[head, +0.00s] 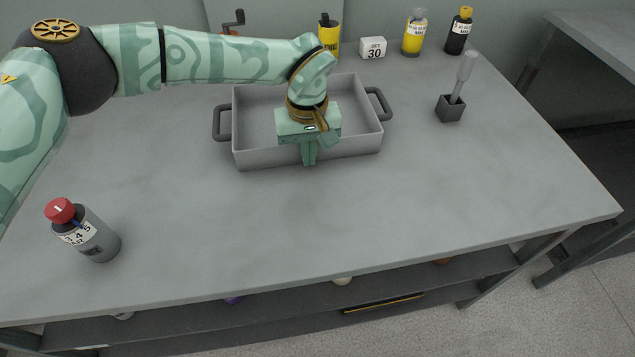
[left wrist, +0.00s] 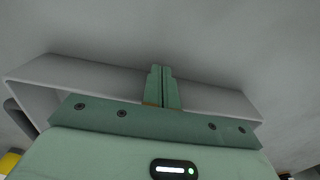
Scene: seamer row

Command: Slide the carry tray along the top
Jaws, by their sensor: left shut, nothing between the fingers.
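The carry tray (head: 352,138) is a grey open box with a dark handle at each end, standing on the grey bench top (head: 400,210). My left gripper (head: 309,160) is over the tray's near wall, fingers pointing down and together, with nothing between them. In the left wrist view the shut fingers (left wrist: 162,85) show in front of the tray's wall (left wrist: 90,78). I cannot tell whether they touch it. The gripper body hides part of the tray's inside and near wall. My right gripper is not in view.
A grey bottle with a red cap (head: 95,238) stands at the front left. A dark holder with a pale-handled tool (head: 450,108) stands right of the tray. A yellow bottle (head: 413,35), a black bottle (head: 459,32) and a white block (head: 372,47) line the back. The front middle is clear.

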